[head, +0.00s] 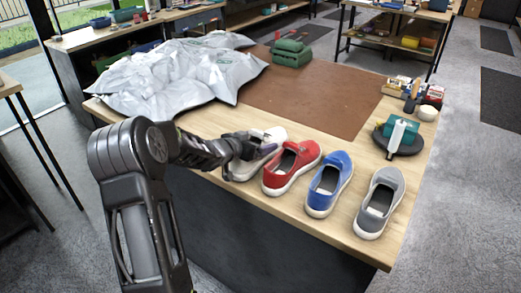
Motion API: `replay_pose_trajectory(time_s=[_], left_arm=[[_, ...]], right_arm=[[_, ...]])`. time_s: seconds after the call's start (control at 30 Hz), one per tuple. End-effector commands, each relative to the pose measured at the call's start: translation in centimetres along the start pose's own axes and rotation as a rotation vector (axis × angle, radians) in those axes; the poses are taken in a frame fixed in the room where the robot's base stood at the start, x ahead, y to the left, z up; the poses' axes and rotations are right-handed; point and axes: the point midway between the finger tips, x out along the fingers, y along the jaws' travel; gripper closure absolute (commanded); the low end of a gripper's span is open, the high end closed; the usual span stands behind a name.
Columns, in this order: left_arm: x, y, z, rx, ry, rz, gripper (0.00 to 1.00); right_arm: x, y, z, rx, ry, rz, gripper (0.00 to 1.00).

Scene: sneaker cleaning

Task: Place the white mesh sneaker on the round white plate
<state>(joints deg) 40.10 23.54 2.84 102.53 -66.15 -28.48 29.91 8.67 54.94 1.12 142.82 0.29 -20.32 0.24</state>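The white sneaker (271,137) stands at the left end of a row of shoes on the table's front edge. My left gripper (243,150) reaches in from the left and is at this shoe, covering part of it. I cannot tell whether its fingers are open or shut on the shoe. My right gripper is not in view. I cannot make out a round white plate for certain. A small round white dish or bowl (428,114) stands at the table's right back.
A red shoe (309,152), a blue shoe (340,165) and a grey shoe (389,180) stand right of the white one. A dark round stand (410,147) holds a white bottle and a green item.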

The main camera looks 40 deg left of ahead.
Motion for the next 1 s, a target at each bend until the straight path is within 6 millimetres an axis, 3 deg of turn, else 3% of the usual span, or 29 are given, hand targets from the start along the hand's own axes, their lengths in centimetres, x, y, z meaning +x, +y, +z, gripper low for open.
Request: replay_pose_trajectory(time_s=[1.0], left_arm=[[-0.01, -0.02, -0.01, 0.000, 0.000, 0.000, 0.91]], right_arm=[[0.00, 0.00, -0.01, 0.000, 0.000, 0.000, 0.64]])
